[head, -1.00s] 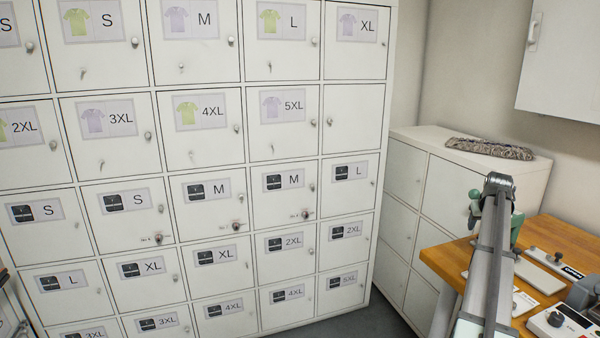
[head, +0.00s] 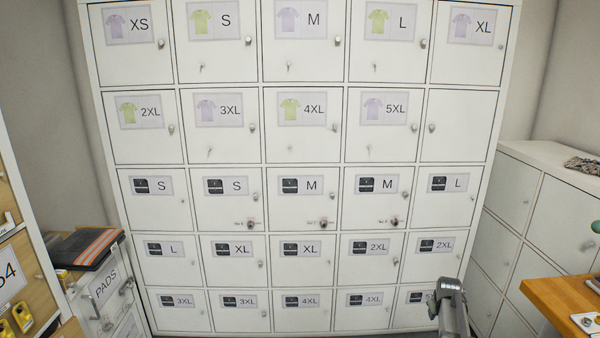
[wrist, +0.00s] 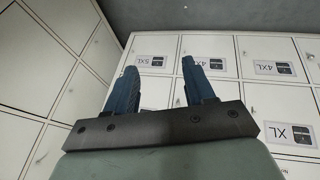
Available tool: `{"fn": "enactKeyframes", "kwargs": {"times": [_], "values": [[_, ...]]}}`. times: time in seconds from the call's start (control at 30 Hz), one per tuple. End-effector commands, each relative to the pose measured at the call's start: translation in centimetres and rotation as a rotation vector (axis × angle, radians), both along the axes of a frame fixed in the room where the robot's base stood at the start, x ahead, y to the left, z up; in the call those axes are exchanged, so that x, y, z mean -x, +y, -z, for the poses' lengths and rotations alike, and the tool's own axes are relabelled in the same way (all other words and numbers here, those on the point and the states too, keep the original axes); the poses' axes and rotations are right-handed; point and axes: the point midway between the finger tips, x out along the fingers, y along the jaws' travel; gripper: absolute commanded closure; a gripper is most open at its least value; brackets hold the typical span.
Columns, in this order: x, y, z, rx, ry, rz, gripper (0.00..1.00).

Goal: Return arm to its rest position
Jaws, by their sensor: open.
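My gripper (wrist: 160,86) shows in the wrist view with its two blue fingers spread apart and nothing between them. Behind the fingers is the white locker wall (wrist: 216,46), seen turned over, with 5XL and 4XL labels. In the head view my arm rises at the lower right, in front of the bottom right lockers. My gripper's fingers cannot be made out there. The locker wall (head: 298,172) fills the middle of the head view, and its doors look shut. Shirt pictures mark the upper rows and dark pictures mark the lower rows.
A low white cabinet (head: 505,195) stands right of the lockers with a grey woven item (head: 583,165) on top. A wooden bench (head: 560,300) is at the lower right. At left are a PADS cabinet (head: 105,290) and a dark folded item with orange stripes (head: 82,248).

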Motion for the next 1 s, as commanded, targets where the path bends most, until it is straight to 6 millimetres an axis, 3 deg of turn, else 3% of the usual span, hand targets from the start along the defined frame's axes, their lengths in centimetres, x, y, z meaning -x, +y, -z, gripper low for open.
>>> {"fn": "enactKeyframes", "kwargs": {"times": [0.03,0.2,0.5,0.7,1.0], "values": [[1.4,2.0,2.1,-0.022,0.030,-0.002,0.46],[5.4,7.5,8.4,-0.088,0.129,0.002,0.46],[14.3,16.3,17.3,-0.179,0.311,0.017,0.46],[21.3,21.5,21.8,-0.220,0.440,0.031,0.46],[32.9,27.8,26.4,-0.255,0.638,0.059,0.46]]}}
